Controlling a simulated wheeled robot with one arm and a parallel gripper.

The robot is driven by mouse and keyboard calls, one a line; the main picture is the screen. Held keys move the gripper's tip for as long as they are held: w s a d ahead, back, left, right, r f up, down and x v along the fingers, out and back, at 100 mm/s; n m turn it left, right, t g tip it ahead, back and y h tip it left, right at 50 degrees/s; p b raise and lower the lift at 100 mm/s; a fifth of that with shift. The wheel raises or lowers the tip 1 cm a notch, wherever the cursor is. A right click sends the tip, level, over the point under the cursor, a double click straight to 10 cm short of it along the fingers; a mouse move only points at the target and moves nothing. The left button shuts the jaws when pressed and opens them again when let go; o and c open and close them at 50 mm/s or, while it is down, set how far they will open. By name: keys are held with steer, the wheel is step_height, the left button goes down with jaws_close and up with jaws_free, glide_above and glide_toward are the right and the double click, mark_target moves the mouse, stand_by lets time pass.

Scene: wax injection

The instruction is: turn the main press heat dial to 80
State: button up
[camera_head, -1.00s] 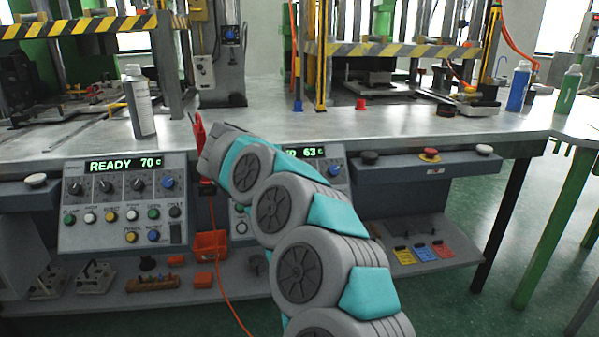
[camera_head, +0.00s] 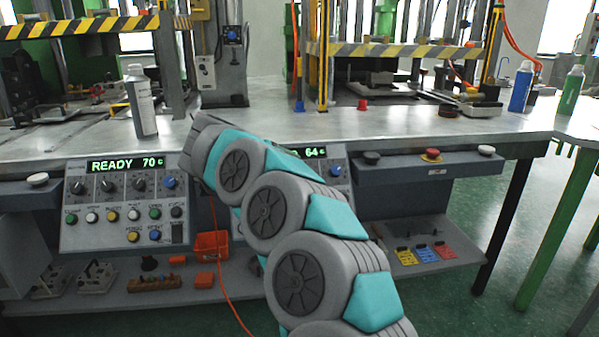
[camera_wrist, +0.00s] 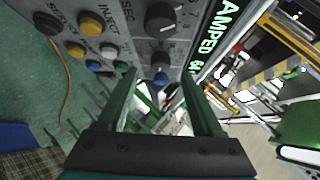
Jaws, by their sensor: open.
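In the wrist view, my gripper (camera_wrist: 158,80) is open, with its two green fingers spread and pointing at a control panel. A blue knob (camera_wrist: 161,80) shows between the fingertips; I cannot tell any contact. Black dials (camera_wrist: 163,17) sit on the same panel, beside a green display (camera_wrist: 226,20) with part of a word, "AMPED", and about 64. In the head view, this panel's display (camera_head: 314,151) reads 64 and its blue knob (camera_head: 335,170) shows; my arm hides most of the rest. The left panel (camera_head: 75,235) reads READY 70, with black dials (camera_head: 137,184) and a blue knob (camera_head: 170,182).
A grey bottle (camera_head: 141,103) stands on the metal bench (camera_head: 290,125) above the left panel. A red button (camera_head: 431,155) is on the right ledge. Orange bins (camera_head: 211,244) and small parts lie on the lower shelf. An orange cable (camera_head: 222,270) hangs down beside my arm.

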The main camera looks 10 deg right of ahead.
steer(key=v, duration=0.3)
steer(key=shift+s+a, duration=0.1)
steer(key=w+d+r+n+t+h+b, duration=0.1)
steer(key=d+r+n+t+b, duration=0.25)
steer(key=r+t, duration=0.3)
steer(key=w+d+r+n+t+b, duration=0.1)
steer(key=d+r+n+t+b, duration=0.3)
steer(key=r, duration=0.4)
steer(key=s+f+n+y+b, duration=0.25)
steer(key=f+n+y, duration=0.25)
steer(key=f+n, duration=0.4)
steer(key=s+f+n+y+b, duration=0.2)
steer(key=s+f+n+y, duration=0.35)
steer(key=f, duration=0.55)
steer(key=shift+n, duration=0.7)
steer(key=shift+w+a+r, duration=0.1)
steer(key=shift+w+a, duration=0.05)
steer(key=shift+w, duration=2.1)
steer(key=shift+w+a+r, duration=0.1)
steer(key=shift+w+a, duration=0.1)
steer(key=shift+w, duration=2.05)
